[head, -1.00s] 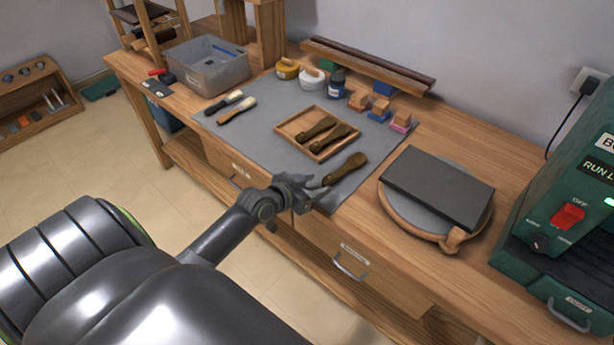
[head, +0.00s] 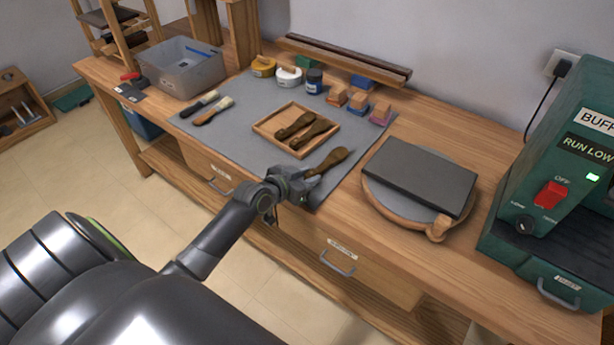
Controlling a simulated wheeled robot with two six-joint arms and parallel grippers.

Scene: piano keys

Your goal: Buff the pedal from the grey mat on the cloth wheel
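A brown, spoon-shaped pedal (head: 334,158) lies on the grey mat (head: 235,137) near its front edge, wide end pointing away to the right. My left gripper (head: 308,183) is at the pedal's narrow near end, with its fingers covering that end. Whether they are closed on it is too small to tell. Two similar pedals (head: 297,127) lie in a wooden tray (head: 268,133) on the mat. The green buffing machine (head: 535,190) stands at the right, its lamp lit green. No cloth wheel shows in view. My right gripper is not in view.
A dark slab (head: 420,178) lies on a round board (head: 385,199) between mat and machine. Jars (head: 289,76), small blocks (head: 357,107) and two brushes (head: 212,112) stand or lie on the mat. A grey bin (head: 180,73) is at the back left.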

